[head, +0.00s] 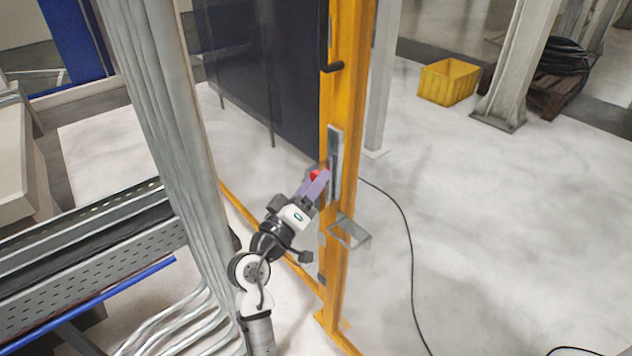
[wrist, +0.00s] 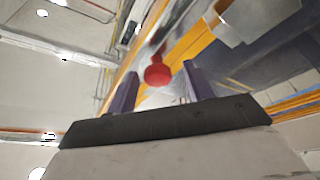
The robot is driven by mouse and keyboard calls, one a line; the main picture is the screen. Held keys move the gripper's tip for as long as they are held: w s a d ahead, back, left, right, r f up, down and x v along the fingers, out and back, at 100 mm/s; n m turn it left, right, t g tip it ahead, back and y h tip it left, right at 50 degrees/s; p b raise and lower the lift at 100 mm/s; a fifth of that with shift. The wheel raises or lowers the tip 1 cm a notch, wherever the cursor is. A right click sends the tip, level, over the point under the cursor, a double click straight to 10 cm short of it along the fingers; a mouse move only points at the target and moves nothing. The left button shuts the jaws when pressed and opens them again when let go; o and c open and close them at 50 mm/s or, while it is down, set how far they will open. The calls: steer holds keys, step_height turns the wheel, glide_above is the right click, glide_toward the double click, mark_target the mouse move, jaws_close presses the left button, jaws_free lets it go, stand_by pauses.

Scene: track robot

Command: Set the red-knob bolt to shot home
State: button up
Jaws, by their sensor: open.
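The red knob (head: 316,175) of the bolt is on the yellow gate post (head: 345,95), beside a grey metal plate (head: 336,160). In the head view my gripper (head: 318,184) is right at the knob and partly covers it. In the wrist view the red knob (wrist: 158,75) shows between my two purple fingers, with a gap visible on each side. My gripper (wrist: 158,85) is open and does not hold the knob. The bolt's bar and how far it is shot are mostly hidden behind the gripper.
A grey bracket (head: 347,232) sticks out from the post below the plate, and a black handle (head: 330,50) is above. A dark mesh panel (head: 262,75) fills the left side. A black cable (head: 408,235) lies on the floor. A yellow crate (head: 448,82) stands far right.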

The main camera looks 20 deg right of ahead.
steer(key=b+v, duration=0.3)
steer(key=v, duration=0.9)
steer(key=shift+b, duration=0.35)
steer(key=shift+s, duration=0.1)
